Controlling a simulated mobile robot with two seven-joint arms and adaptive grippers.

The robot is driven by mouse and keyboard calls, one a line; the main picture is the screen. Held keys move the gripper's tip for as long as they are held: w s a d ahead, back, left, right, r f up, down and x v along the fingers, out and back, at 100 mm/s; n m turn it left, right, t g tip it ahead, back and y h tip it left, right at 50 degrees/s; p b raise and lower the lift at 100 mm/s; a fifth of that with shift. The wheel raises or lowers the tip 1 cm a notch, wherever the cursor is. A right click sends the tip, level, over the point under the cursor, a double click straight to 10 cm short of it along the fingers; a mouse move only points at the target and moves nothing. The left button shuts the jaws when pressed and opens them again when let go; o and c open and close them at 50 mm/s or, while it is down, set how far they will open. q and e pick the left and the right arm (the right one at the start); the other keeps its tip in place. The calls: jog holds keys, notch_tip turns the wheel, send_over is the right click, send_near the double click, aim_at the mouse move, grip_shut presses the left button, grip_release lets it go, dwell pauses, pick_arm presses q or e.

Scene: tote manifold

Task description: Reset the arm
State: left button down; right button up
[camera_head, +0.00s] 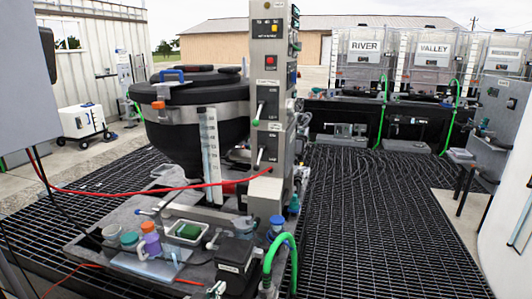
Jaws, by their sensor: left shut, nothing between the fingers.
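My right gripper is not in view.
A black round tank (195,112) stands beside a grey control column (268,100) above a cluttered grey bench (90,243). A red hose and a green hose (285,240) cross nearby. Totes labelled RIVER (365,45) and VALLEY (434,48) stand behind. The right grating (370,220) is clear.

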pick_arm(q)
jog(key=s+a+f+g, duration=0.1)
jog(key=s+f, duration=0.3)
jog(key=s, duration=0.6)
jog(key=s+a+f+m+g, duration=0.1)
jog(key=s+a+f, duration=0.2)
jog(key=s, duration=0.8)
jog(key=s+a+f+y, duration=0.1)
jog(key=s+a+f, duration=0.2)
jog(key=s+f, duration=0.3)
jog(key=s, duration=0.4)
jog(key=shift+s+f+m+g, duration=0.15)
jog(key=shift+f+m+g, duration=0.15)
jog(key=shift+g, duration=0.1)
